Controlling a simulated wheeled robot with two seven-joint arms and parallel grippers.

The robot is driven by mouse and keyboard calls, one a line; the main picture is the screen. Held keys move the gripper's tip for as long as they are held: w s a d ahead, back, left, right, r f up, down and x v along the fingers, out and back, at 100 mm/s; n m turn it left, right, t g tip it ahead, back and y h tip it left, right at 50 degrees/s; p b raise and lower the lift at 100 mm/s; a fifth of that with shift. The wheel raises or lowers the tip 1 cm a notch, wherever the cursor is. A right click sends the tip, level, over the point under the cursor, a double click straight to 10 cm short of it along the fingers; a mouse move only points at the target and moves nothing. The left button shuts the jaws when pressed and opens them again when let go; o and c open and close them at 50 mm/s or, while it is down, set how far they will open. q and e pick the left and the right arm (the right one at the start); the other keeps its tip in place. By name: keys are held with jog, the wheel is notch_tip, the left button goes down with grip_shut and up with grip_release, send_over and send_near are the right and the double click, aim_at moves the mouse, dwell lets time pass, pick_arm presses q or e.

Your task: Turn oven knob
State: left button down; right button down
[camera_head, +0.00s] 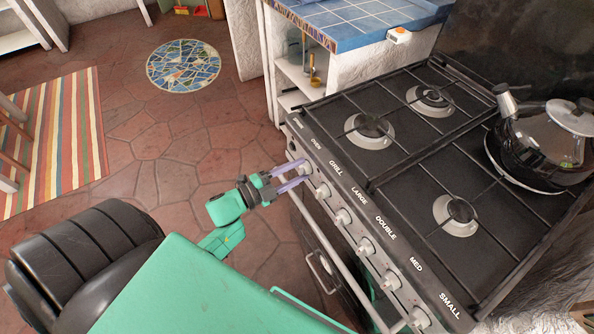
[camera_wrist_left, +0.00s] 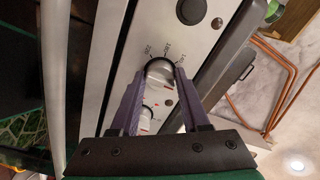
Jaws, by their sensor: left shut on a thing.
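The oven knob (camera_head: 304,168) is the end knob nearest the "OVEN" label on the stove's front panel. My left gripper (camera_head: 299,174) reaches it from the left, its two purple fingers on either side of it. In the left wrist view the round, pale-faced knob (camera_wrist_left: 160,69) sits between the fingertips of my left gripper (camera_wrist_left: 161,75), which is shut on it. Dial numbers are printed around its far side. A second knob (camera_wrist_left: 147,113) shows nearer, between the fingers. My right gripper is not in view.
The grill knob (camera_head: 322,191) and several more knobs continue along the panel. A long oven handle (camera_head: 345,262) runs below them. A blue tiled counter (camera_head: 350,25) adjoins the stove.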

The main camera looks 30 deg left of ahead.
pick_arm(q)
jog(key=shift+f, duration=0.1)
jog(key=shift+c, duration=1.9)
grip_release()
jog(key=shift+s, duration=0.1)
jog(key=v, duration=1.4)
jog(key=shift+s+a+b, duration=0.2)
jog(key=shift+b, duration=0.25)
